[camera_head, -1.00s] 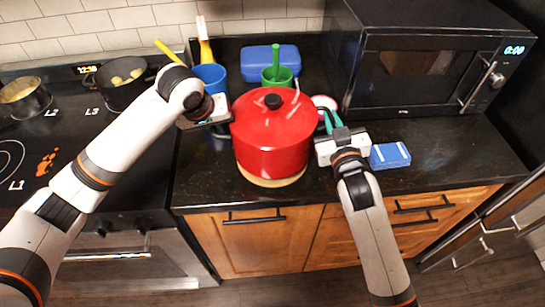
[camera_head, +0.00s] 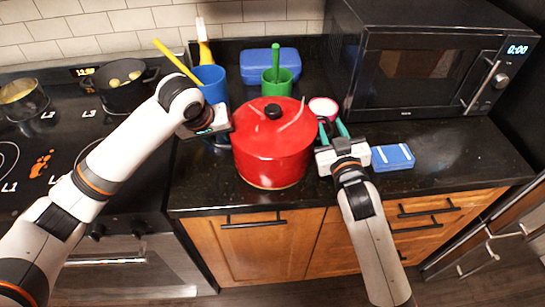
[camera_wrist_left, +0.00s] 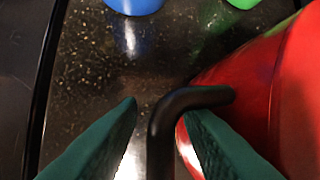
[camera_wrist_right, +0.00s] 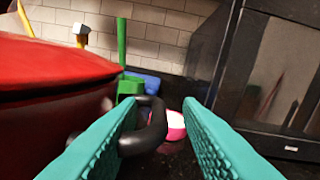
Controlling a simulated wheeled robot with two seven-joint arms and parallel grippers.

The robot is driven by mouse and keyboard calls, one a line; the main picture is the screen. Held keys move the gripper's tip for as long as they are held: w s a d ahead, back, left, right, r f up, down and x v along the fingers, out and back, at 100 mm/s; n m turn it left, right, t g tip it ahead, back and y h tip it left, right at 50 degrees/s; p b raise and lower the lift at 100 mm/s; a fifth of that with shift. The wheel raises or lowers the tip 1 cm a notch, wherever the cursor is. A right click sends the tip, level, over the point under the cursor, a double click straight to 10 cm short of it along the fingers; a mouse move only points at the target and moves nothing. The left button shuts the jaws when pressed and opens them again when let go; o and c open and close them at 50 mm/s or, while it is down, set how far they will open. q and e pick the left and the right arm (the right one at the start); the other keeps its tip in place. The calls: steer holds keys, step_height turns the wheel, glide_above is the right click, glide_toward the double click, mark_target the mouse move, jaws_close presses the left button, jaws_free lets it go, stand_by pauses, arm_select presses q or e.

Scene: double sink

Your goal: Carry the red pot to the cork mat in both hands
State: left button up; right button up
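The red pot (camera_head: 272,150) with its lid stands upright over the cork mat (camera_head: 268,188). Only a thin tan edge of the mat shows under the pot's front; the pot hides the rest. My left gripper (camera_head: 222,126) is at the pot's left side. In the left wrist view its fingers are apart, with the black handle (camera_wrist_left: 160,128) between them. My right gripper (camera_head: 333,130) is at the pot's right side with its fingers spread. In the right wrist view the other black handle (camera_wrist_right: 155,128) lies between them, close to the left finger.
A blue cup (camera_head: 211,82) and a green cup (camera_head: 277,84) stand behind the pot. A blue box (camera_head: 270,64), a pink-and-white item (camera_head: 323,107) and a blue sponge (camera_head: 393,157) are nearby. The microwave (camera_head: 425,70) stands at right, the stove with a dark pot (camera_head: 120,88) at left.

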steer(key=shift+s, duration=0.15)
arm_select(q)
steer(key=v, duration=1.2)
arm_select(e)
steer(key=s+d, duration=0.1)
steer(key=s, duration=1)
steer(key=shift+s+d, duration=0.3)
arm_select(q)
steer(key=shift+s+f, duration=0.1)
arm_select(e)
steer(key=shift+s+f, duration=0.1)
